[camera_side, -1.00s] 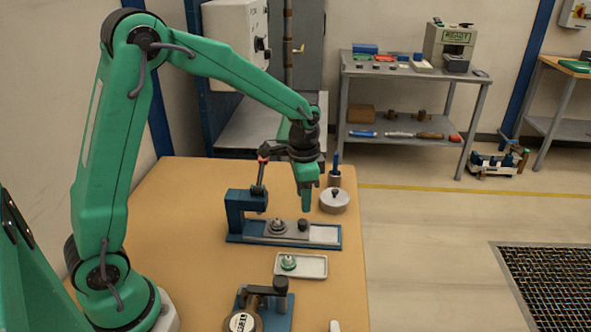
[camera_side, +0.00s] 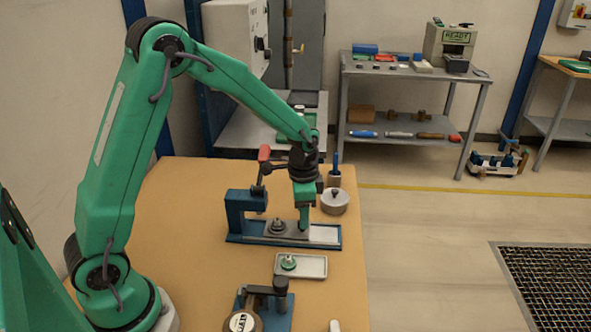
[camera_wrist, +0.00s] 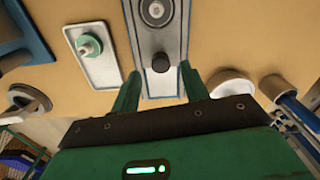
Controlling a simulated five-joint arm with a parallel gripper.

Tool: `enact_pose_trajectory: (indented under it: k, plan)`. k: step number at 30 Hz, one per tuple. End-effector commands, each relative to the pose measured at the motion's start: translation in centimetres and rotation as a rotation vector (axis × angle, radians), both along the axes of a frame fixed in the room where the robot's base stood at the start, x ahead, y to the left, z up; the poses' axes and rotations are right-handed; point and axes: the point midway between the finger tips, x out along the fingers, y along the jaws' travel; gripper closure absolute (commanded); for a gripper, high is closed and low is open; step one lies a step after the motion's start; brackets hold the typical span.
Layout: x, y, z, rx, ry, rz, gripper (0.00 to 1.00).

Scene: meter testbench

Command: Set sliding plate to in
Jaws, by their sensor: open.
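The sliding plate (camera_side: 265,233) is a grey plate on a blue fixture base (camera_side: 238,240). It carries a round metal piece (camera_side: 277,226) and, in the wrist view, a black knob (camera_wrist: 160,62) near its end. A pale bare strip of the track (camera_side: 326,235) shows to the right of the plate in the side view. My gripper (camera_side: 304,226) is low over the right part of the plate, pointing down. In the wrist view its two green fingers (camera_wrist: 160,75) are apart, one on each side of the knob. The side view hides the knob behind the fingers.
A toggle clamp with a red handle (camera_side: 264,153) rises from the blue block left of the plate. A white tray (camera_side: 315,267) with a green-based part lies in front. A round lidded pot (camera_side: 335,202) stands behind right. A dial gauge fixture (camera_side: 278,303) is nearer the camera.

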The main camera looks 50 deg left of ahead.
Motion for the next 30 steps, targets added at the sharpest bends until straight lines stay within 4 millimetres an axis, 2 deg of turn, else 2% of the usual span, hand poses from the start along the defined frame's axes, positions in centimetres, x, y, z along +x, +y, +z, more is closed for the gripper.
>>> enact_pose_trajectory:
  k: [3,7,18,25,30]
  plan:
    - [0.0,0.0,-1.4,0.0,0.003,0.0,0.55]
    - [0.0,0.1,-2.2,0.0,0.001,0.0,0.55]
    - [0.0,0.1,-2.6,0.0,0.0,0.0,0.55]
    - [0.0,0.1,-2.5,0.0,0.0,0.0,1.0]
    - [0.0,0.1,-2.5,0.0,0.001,0.0,1.0]
